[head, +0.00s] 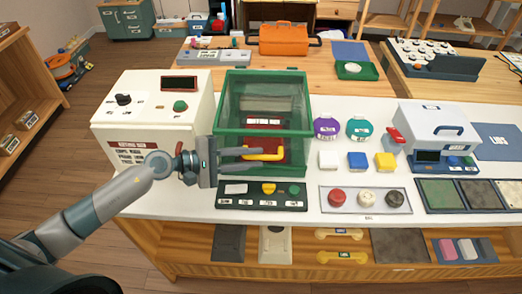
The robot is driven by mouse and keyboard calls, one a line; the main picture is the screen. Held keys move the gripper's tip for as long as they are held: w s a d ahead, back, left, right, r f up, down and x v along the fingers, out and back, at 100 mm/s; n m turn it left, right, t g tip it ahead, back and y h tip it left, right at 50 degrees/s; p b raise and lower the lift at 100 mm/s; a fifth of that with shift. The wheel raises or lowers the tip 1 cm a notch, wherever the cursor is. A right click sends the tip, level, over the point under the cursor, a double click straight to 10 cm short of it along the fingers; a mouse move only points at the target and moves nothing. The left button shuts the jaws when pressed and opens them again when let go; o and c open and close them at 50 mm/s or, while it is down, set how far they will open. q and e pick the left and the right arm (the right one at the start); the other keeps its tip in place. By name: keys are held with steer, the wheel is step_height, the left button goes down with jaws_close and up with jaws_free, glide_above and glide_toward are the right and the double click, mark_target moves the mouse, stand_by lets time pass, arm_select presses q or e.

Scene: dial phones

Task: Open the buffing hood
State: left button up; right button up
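The buffing hood (222,115) is a green-framed box with clear panels, standing on the white worktop at the middle left. Its front panel looks closed. A yellow bar handle (268,156) sits low on its front. My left gripper (246,160) reaches in from the left at the handle's left end. Its two fingers are apart, one above the other in the picture, and partly cover that end. I cannot tell whether they touch the handle. A dark red thing shows inside, behind the panel. My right gripper is out of view.
A cream control box (150,112) stands close left of the hood. A dark button panel (262,195) lies in front of it. Purple (326,128) and teal round things and small coloured blocks stand to its right. A white lidded machine (435,125) stands further right.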

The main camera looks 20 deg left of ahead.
arm_select(q)
steer(key=shift+p+x, duration=0.45)
steer(key=shift+x, duration=1)
jaws_close()
